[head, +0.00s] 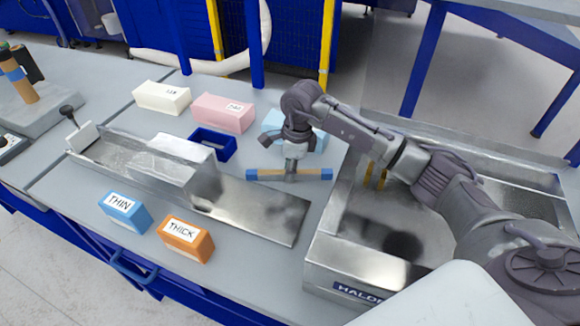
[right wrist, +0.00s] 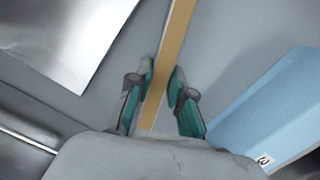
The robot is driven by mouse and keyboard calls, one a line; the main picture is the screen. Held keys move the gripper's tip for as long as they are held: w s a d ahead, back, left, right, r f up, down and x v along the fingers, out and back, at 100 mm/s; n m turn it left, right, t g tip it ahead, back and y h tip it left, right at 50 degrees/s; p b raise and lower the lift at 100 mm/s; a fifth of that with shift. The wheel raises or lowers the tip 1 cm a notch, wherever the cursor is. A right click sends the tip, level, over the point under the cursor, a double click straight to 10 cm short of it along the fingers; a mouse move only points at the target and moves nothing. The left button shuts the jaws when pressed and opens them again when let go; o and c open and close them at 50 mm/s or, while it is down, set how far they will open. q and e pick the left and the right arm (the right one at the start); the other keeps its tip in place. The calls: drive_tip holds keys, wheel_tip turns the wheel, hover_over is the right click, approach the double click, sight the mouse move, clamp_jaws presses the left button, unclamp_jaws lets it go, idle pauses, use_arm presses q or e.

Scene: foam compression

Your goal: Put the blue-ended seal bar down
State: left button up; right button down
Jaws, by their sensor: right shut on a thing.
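The blue-ended seal bar (head: 262,175) is a tan bar with a blue block at each end, lying level across the head view. My right gripper (head: 291,174) is shut around its middle. In the right wrist view the tan bar (right wrist: 172,50) runs between the two fingers (right wrist: 160,90), and its blue ends are out of frame. The bar is over the grey table (head: 265,205); I cannot tell whether it touches the top. My left gripper is not in view.
A light blue block (head: 275,122) stands close behind the gripper, with pink (head: 222,112) and white (head: 162,97) blocks further left. A metal fixture (head: 250,210), a blue frame (head: 212,145), and THIN (head: 123,212) and THICK (head: 186,239) blocks are nearby. A steel tray (head: 345,262) is right.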

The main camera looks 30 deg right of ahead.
drive_tip(key=c, duration=1.5)
unclamp_jaws()
drive_tip(key=shift+f, duration=0.1)
drive_tip(key=o, duration=0.4)
drive_tip(key=shift+o, duration=0.2)
